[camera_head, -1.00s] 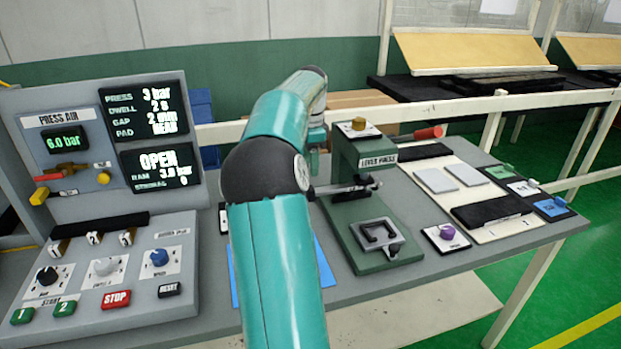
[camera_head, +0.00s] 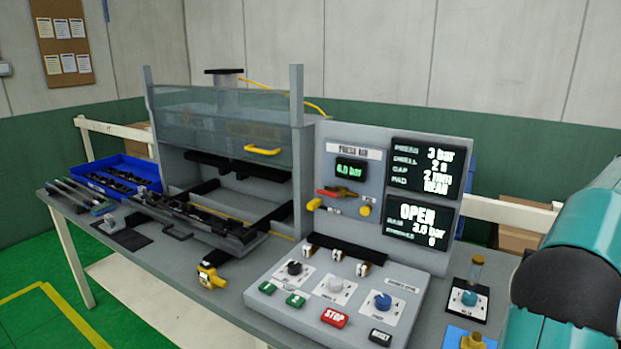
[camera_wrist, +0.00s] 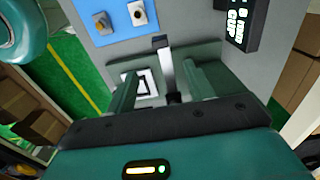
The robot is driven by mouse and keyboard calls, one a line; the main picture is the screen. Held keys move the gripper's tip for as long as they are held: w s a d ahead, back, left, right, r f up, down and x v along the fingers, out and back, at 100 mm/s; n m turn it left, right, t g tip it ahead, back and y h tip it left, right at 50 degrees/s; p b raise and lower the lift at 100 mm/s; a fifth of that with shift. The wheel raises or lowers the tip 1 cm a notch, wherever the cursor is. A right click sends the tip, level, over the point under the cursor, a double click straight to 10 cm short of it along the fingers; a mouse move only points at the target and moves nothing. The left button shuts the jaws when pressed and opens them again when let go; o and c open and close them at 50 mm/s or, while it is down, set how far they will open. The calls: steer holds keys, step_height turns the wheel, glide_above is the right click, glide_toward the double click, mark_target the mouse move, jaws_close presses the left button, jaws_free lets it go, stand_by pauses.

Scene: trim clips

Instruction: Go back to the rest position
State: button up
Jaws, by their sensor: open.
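My gripper (camera_wrist: 164,88) shows in the wrist view, its dark palm bar across the lower part of the picture. It is open, and I see nothing held in it. The green lever press (camera_wrist: 205,52) lies beyond it, with a silver bar and a pale square frame in view. I cannot tell the exact distance between them. In the head view my teal arm fills the right edge, and the gripper itself is out of that picture.
The head view shows a control panel (camera_head: 345,320) with knobs and buttons, a display board (camera_head: 350,225) reading OPEN, and a press with a clear guard (camera_head: 225,115). A blue bin (camera_head: 107,165) stands at the left. A blue mat (camera_wrist: 107,18) shows in the wrist view.

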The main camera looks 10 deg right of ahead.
steer(key=w+a+r+n+t, duration=0.15)
steer(key=a+n, duration=0.35)
steer(key=a, duration=0.6)
steer(key=w+a+n+t, duration=0.1)
steer(key=w+a+n, duration=0.25)
steer(key=a, duration=0.65)
steer(key=w+a+r+n+t, duration=0.1)
steer(key=w+a+n, duration=0.1)
steer(key=a+n, duration=0.65)
steer(key=s+a+f+n, duration=0.3)
steer(key=a, duration=0.5)
steer(key=s+a+f+n+t, duration=0.1)
steer(key=s+a+f+n, duration=0.2)
steer(key=a, duration=0.5)
steer(key=s+a+f+n+t, duration=0.1)
steer(key=s+a+n, duration=0.3)
steer(key=a, duration=0.5)
steer(key=shift+s+f, duration=0.3)
steer(key=shift+f, duration=0.6)
steer(key=shift+d, duration=0.1)
steer(key=c, duration=0.3)
steer(key=shift+c, duration=0.3)
steer(key=shift+d, duration=0.25)
